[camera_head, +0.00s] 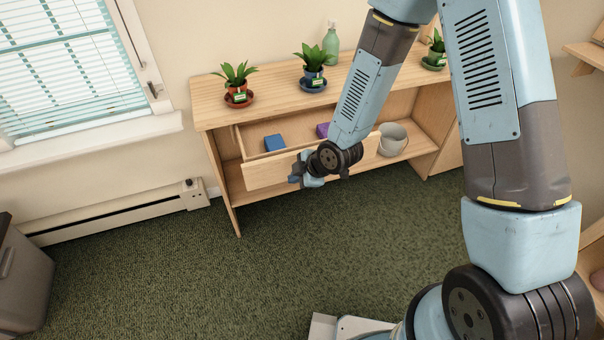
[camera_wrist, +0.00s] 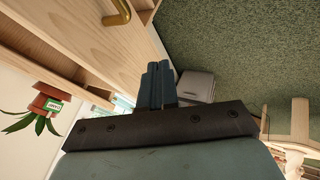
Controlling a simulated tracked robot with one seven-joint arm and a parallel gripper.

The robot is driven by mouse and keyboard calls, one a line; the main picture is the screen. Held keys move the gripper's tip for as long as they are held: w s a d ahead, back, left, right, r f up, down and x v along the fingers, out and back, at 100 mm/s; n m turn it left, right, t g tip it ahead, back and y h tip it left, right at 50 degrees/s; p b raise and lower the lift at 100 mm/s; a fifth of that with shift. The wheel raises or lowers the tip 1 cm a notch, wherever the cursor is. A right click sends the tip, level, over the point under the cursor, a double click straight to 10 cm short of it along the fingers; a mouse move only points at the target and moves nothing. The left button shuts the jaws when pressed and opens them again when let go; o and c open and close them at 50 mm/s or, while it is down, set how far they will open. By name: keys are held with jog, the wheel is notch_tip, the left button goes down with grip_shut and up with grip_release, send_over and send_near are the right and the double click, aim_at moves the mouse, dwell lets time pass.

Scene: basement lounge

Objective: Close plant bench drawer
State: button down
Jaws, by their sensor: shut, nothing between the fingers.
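The light wooden plant bench (camera_head: 270,103) stands against the wall in the head view. Its drawer (camera_head: 264,175) is pulled out, and a blue item (camera_head: 274,142) and a partly hidden purple item (camera_head: 322,130) lie inside. My gripper (camera_head: 298,173) is in front of the drawer front and covers part of it. In the wrist view my gripper's fingers (camera_wrist: 157,85) are together, with nothing between them. A brass handle (camera_wrist: 118,14) shows on pale wood at the top of that view, apart from the fingers. I cannot tell whether the gripper touches the drawer.
Potted plants (camera_head: 237,84) and a green bottle (camera_head: 331,42) stand on the bench top. A grey pot (camera_head: 392,139) is on the lower shelf. A baseboard heater (camera_head: 120,212) runs along the left wall. The green carpet (camera_head: 200,280) is clear before the bench.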

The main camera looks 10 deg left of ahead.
aim_at(279, 175)
jog(key=w+a+f, duration=0.1)
jog(key=a, duration=0.1)
jog(key=w+a+f, duration=0.1)
jog(key=w+f, duration=0.1)
jog(key=shift+w+a, duration=0.3)
jog(key=shift+a, duration=0.05)
jog(key=shift+w+a, duration=0.2)
jog(key=shift+w, duration=0.15)
